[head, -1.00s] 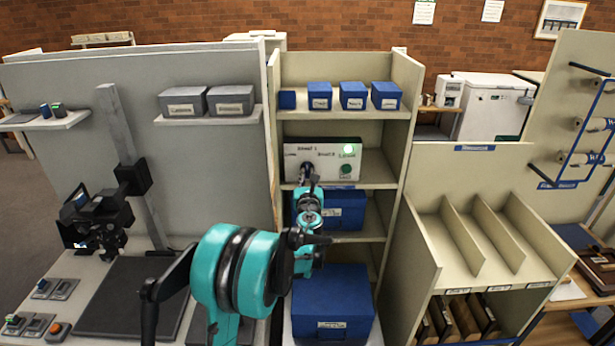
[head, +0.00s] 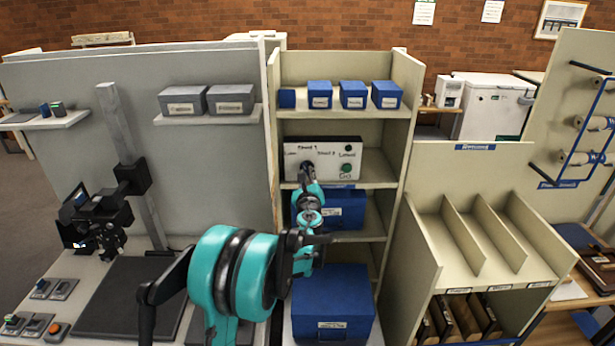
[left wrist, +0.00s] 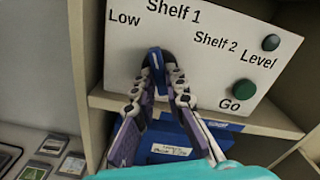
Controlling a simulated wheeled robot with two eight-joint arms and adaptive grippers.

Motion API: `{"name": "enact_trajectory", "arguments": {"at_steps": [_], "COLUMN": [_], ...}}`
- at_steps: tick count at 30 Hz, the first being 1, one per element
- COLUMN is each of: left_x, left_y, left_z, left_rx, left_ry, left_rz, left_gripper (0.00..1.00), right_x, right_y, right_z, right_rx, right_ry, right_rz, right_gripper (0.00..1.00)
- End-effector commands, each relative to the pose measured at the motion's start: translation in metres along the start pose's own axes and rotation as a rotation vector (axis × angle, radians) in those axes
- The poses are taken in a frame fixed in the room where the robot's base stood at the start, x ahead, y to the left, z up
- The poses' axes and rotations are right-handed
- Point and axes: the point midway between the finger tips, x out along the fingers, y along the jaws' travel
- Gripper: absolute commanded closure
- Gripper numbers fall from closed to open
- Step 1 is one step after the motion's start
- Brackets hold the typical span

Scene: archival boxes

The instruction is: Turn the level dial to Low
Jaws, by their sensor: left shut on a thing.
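The level dial (left wrist: 157,65) is a dark knob with a blue pointer on a white panel (left wrist: 215,25). In the left wrist view, the pointer stands roughly upright, its upper end between the "Low" and "Shelf 1" labels. My left gripper (left wrist: 159,88) is shut on the dial, a finger on either side of the blue pointer. In the head view, this gripper (head: 307,172) reaches the panel's lower left and hides most of the dial. The level lamp (left wrist: 271,42) is dark green and unlit. My right gripper is in neither view.
The green Go button (left wrist: 243,90) is right of the dial. A shelf board lies just below the panel, with a blue box (head: 345,207) under it. Several small blue boxes (head: 353,95) stand on the shelf above. A large blue box (head: 333,300) is lower down.

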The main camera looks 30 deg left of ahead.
Motion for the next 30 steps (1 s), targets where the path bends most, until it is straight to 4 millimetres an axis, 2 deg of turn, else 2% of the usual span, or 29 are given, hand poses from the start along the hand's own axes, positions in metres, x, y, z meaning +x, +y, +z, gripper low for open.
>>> {"name": "enact_trajectory", "arguments": {"at_steps": [6,15,30], "left_x": [-0.0002,-0.0003,-0.0003], "left_y": [0.0003,0.0004,0.0004], "left_z": [-0.0003,-0.0002,-0.0002], "left_rx": [-0.182,-0.36,-0.441], "left_ry": [0.0,0.0,0.0], "left_rz": [0.0,0.0,0.0], "left_gripper": [1.0,1.0,1.0], "right_x": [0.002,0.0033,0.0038], "right_y": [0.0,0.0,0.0], "right_z": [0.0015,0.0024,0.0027], "right_rx": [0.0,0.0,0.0], "right_ry": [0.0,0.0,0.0], "right_rz": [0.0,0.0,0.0], "right_gripper": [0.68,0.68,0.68]}}
